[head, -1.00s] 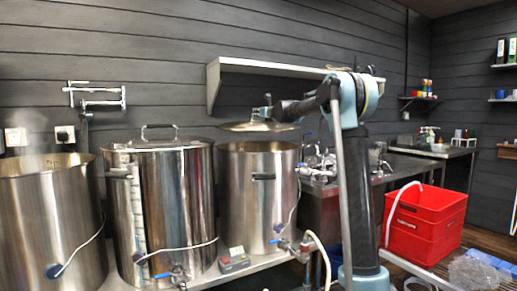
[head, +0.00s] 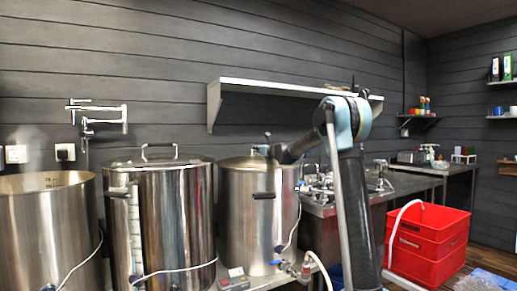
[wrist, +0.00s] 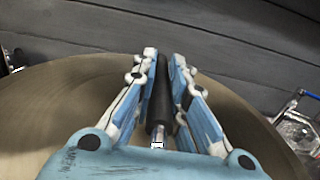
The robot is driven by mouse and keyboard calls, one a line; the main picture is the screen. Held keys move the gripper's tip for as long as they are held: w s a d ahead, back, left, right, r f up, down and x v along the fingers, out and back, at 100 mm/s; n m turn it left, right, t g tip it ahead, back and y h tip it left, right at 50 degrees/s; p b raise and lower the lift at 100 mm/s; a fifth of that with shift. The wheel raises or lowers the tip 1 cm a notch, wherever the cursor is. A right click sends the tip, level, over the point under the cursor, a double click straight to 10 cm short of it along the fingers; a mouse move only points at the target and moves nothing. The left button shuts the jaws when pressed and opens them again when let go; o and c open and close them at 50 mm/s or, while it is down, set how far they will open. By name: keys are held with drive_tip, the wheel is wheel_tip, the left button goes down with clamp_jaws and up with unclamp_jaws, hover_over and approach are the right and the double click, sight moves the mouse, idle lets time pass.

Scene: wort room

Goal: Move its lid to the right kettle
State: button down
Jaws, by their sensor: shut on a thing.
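The right kettle (head: 250,225) is a tall steel pot on the bench in the head view. Its round steel lid (head: 238,161) lies level across the kettle's top, at the rim. I see no clear gap there, but cannot tell whether it is fully seated. My gripper (head: 267,148) is above the lid. In the wrist view my gripper (wrist: 163,68) is shut on the lid's dark bar handle (wrist: 160,105), with a finger on each side. The brown-grey lid (wrist: 40,105) spreads out below the fingers. The kettle's opening is hidden by the lid.
A lidded middle kettle (head: 160,225) stands close left, and an open kettle (head: 45,230) at far left. A wall shelf (head: 285,88) runs above. Taps and a sink counter (head: 330,205) are on the right, with stacked red crates (head: 428,240) beyond.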

drive_tip(key=c, duration=1.6)
unclamp_jaws()
drive_tip(key=shift+f, duration=0.2)
hover_over(269, 161)
drive_tip(key=shift+s+d+r, duration=0.1)
drive_tip(key=shift+s, duration=0.1)
